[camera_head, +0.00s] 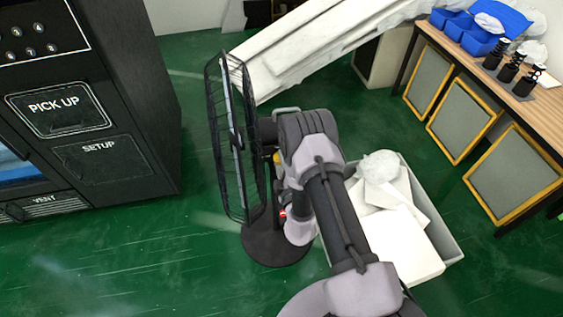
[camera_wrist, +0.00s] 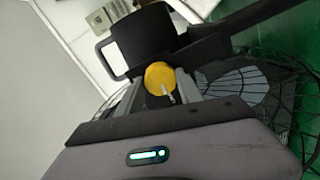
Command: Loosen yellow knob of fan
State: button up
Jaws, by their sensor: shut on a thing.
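The black fan (camera_head: 235,140) stands on its round base (camera_head: 275,245) in the middle of the head view, its cage seen nearly edge-on. A small bit of yellow (camera_head: 277,157) shows in the head view, mostly hidden by my arm. My gripper (camera_wrist: 162,90) has a finger on each side of the knob and is shut on it. The exact contact is partly hidden by the gripper body.
A black vending machine (camera_head: 100,125) stands at left. A grey bin (camera_head: 440,235) with white boxes sits right of the fan, close to my arm. A wooden table (camera_head: 465,60) with blue trays (camera_head: 470,32) and dark bottles is at upper right. Green floor is free between machine and fan.

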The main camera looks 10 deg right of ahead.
jog(key=shift+r+n, duration=0.1)
jog(key=shift+n, duration=0.4)
jog(key=o, duration=1.4)
jog(key=shift+w, duration=0.1)
jog(key=shift+d, duration=0.1)
